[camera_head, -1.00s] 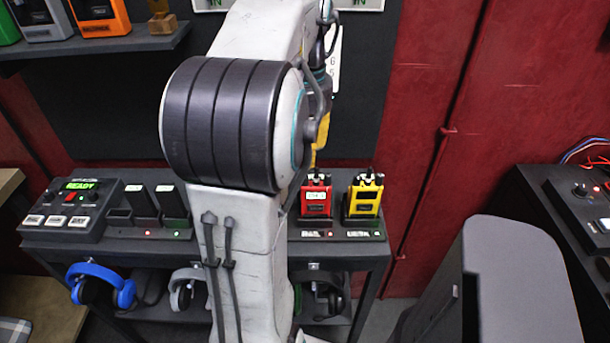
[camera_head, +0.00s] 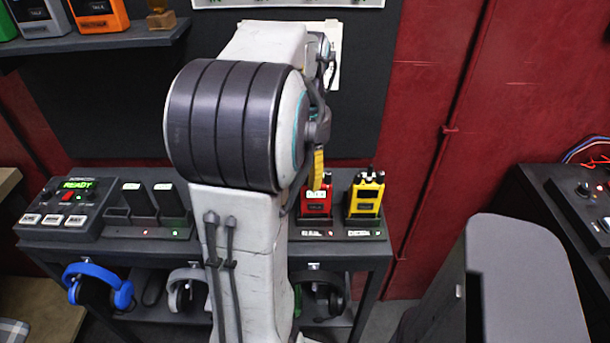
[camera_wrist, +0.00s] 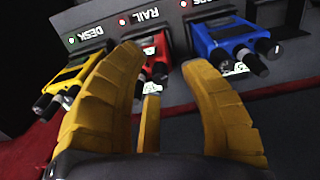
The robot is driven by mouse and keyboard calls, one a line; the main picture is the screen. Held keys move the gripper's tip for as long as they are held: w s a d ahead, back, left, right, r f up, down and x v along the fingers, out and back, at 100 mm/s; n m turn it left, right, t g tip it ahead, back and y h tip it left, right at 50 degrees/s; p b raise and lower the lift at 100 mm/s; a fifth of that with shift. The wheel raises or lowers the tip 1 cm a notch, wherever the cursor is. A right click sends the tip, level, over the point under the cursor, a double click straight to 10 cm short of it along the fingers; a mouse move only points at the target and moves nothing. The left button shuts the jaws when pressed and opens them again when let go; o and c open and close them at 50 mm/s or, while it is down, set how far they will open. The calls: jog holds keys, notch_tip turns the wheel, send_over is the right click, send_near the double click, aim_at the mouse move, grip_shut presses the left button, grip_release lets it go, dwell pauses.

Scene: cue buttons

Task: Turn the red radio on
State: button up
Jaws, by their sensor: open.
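The red radio (camera_head: 315,202) stands in a charging dock on the dark table, left of the yellow radio (camera_head: 363,195). In the wrist view the red radio (camera_wrist: 153,65) sits by the label RAIL, between the yellow radio (camera_wrist: 75,78) and a blue radio (camera_wrist: 228,45). My gripper (camera_wrist: 160,60) is open, its yellow fingers spread on either side of the red radio's body and knobs. I cannot tell whether they touch it. In the head view a yellow finger (camera_head: 318,170) covers part of the red radio's top, and my arm hides the blue radio.
A READY console (camera_head: 65,205) and dark docked units (camera_head: 150,205) stand on the table's left. Blue headphones (camera_head: 98,285) hang below. A shelf with more radios (camera_head: 98,12) is at upper left. The neighbouring radios stand close to the red one.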

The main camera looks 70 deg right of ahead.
jog(key=shift+f, duration=0.35)
jog(key=shift+c, duration=0.2)
grip_shut()
